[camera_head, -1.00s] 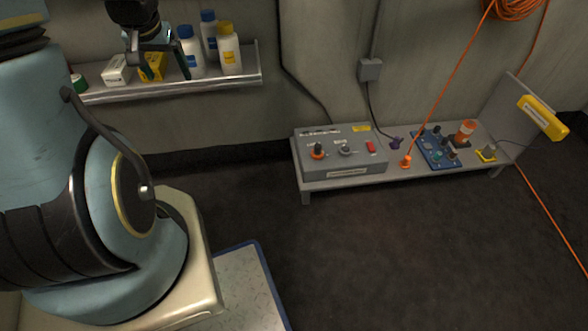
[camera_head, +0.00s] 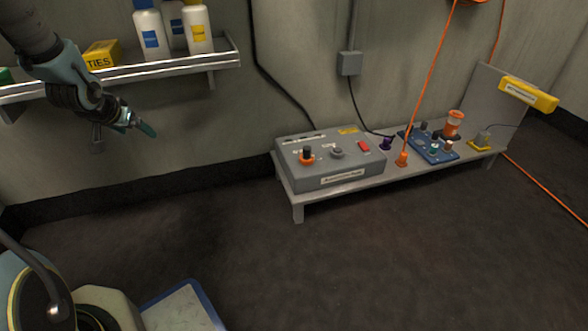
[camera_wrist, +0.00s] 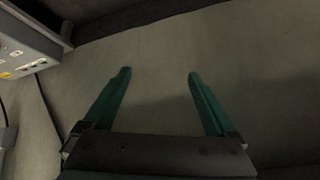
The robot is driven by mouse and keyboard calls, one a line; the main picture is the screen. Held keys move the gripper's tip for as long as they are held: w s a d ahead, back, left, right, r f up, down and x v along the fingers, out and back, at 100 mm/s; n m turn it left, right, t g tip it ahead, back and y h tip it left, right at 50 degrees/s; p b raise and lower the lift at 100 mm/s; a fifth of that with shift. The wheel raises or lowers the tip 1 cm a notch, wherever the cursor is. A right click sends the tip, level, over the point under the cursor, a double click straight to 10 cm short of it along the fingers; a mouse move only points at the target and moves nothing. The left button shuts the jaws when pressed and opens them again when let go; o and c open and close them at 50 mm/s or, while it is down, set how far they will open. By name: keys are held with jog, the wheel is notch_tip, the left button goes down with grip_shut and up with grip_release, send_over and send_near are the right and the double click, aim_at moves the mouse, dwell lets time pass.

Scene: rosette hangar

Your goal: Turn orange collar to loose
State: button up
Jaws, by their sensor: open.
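A grey control box (camera_head: 330,176) stands on the left end of a low bench. On its top left, an orange collar (camera_head: 305,160) surrounds the base of a black knob (camera_head: 306,150). The labels beside it are too small to read. My gripper (camera_head: 147,129) is left of the box, below the shelf, apart from everything. In the wrist view my gripper (camera_wrist: 158,74) has its two green fingers spread with nothing between them. A corner of the grey box (camera_wrist: 28,42) shows at the wrist view's upper left; the collar is out of that view.
The bench (camera_head: 352,186) also holds a blue board (camera_head: 428,147), an orange plug (camera_head: 402,159) with a hanging cord, and an orange cylinder (camera_head: 453,123). A wall shelf (camera_head: 130,73) with bottles is above my gripper. The floor (camera_head: 300,265) before the bench is clear.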

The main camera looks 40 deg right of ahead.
jog(key=w+d+f+m+h, duration=0.2)
jog(key=d+f+m+h, duration=0.3)
jog(key=d, duration=0.6)
jog(key=m+g+h+b, duration=0.1)
jog(key=m+g+h, duration=0.5)
jog(key=g+h, duration=0.35)
send_near(300, 161)
jog(key=shift+y, duration=0.45)
jog(key=d+b, duration=0.1)
jog(key=d, duration=0.2)
jog(key=s+d+b, duration=0.1)
jog(key=d, duration=0.2)
jog(key=d+b, duration=0.2)
jog(key=d, duration=0.1)
jog(key=shift+s+d+r, duration=0.15)
jog(key=shift+s+r, duration=0.15)
jog(key=shift+r, duration=0.05)
jog(key=shift+s+d+r, duration=0.1)
jog(key=shift+d+r, duration=0.05)
jog(key=shift+d, duration=0.35)
jog(key=c, duration=1.4)
jog(key=shift+o, duration=0.2)
